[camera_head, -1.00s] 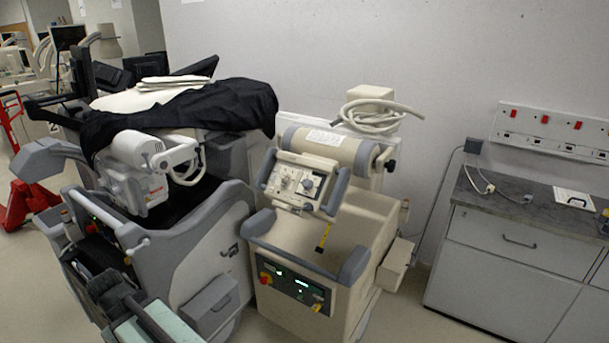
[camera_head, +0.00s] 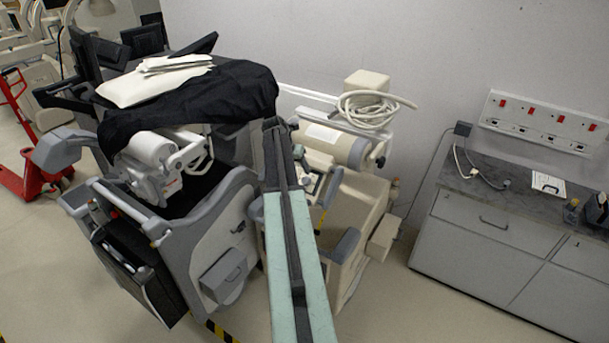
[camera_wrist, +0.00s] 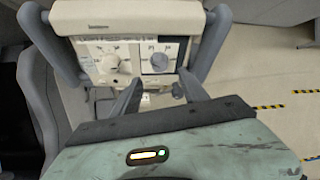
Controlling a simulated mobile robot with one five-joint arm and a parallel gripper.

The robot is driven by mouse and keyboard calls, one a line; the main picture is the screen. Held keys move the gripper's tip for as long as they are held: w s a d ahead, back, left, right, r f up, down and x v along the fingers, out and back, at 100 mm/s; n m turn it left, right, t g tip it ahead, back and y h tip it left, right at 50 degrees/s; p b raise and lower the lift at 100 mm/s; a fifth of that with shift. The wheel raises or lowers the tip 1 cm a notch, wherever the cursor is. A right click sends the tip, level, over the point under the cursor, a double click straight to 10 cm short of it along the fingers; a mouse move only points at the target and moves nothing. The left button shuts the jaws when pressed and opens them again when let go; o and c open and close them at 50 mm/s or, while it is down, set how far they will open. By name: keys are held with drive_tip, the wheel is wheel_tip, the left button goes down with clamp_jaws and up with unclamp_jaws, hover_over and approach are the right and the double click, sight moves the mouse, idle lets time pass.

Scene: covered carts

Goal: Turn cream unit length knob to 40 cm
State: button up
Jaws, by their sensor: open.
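In the wrist view the panel (camera_wrist: 96,45) faces me, with a pale knob (camera_wrist: 109,64) on the left and a dark grey-blue knob (camera_wrist: 159,62) on the right. The markings are too small to read, so I cannot tell which is the length knob or its setting. My gripper (camera_wrist: 160,88) is open and empty, its two dark fingers just below the panel, roughly under the dark knob. Contact with the panel is not visible.
Grey handles (camera_wrist: 210,45) flank the panel on both sides. The grey unit (camera_head: 205,235) with a black cloth (camera_head: 225,100) stands close on the left. A grey counter (camera_head: 500,240) stands at the right, with free floor before it.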

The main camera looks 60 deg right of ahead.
sight(305, 179)
drive_tip(key=b+x, duration=0.6)
drive_tip(key=x, duration=0.1)
drive_tip(key=shift+d+f+b, duration=0.1)
drive_tip(key=shift+f+b, duration=0.2)
drive_tip(key=shift+f, duration=0.05)
drive_tip(key=shift+r, duration=0.1)
